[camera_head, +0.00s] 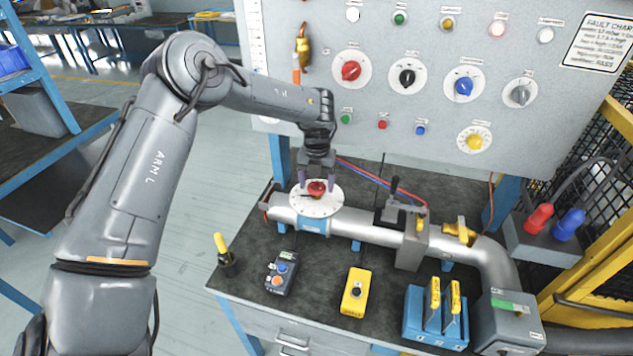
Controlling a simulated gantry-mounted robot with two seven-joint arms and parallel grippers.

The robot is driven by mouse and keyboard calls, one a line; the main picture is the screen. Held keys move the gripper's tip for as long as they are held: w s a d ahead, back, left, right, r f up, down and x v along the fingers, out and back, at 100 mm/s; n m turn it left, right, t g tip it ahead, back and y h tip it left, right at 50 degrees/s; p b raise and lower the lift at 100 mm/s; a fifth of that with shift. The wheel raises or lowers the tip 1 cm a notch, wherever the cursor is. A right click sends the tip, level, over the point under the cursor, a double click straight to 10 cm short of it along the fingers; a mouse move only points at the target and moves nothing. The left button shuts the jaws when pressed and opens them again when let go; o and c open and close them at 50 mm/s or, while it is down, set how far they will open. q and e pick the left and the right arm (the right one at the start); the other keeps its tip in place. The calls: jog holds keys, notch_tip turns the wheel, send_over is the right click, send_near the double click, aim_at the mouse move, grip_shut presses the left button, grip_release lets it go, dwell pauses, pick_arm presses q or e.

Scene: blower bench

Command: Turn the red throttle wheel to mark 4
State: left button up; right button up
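The red throttle wheel (317,188) sits at the centre of a round white dial plate (298,207) on top of the grey pipe (365,232). My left gripper (317,184) points down over the wheel, with one finger on each side of it. I cannot tell whether the fingers touch the wheel. The marks on the dial are too small to read, so which mark the wheel points to cannot be told. My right gripper is not in view.
A panel (330,30) with coloured knobs and buttons stands behind. On the bench lie a grey-blue button box (281,277), a yellow box (356,291) and a blue holder (415,322).

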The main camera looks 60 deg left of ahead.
aim_at(316, 187)
pick_arm(q)
jog(key=shift+o, duration=0.6)
jog(key=shift+r, duration=0.55)
notch_tip(316, 187, up, 10)
jog(key=p, duration=0.1)
jog(key=shift+f, duration=0.15)
jog(key=shift+s, duration=0.1)
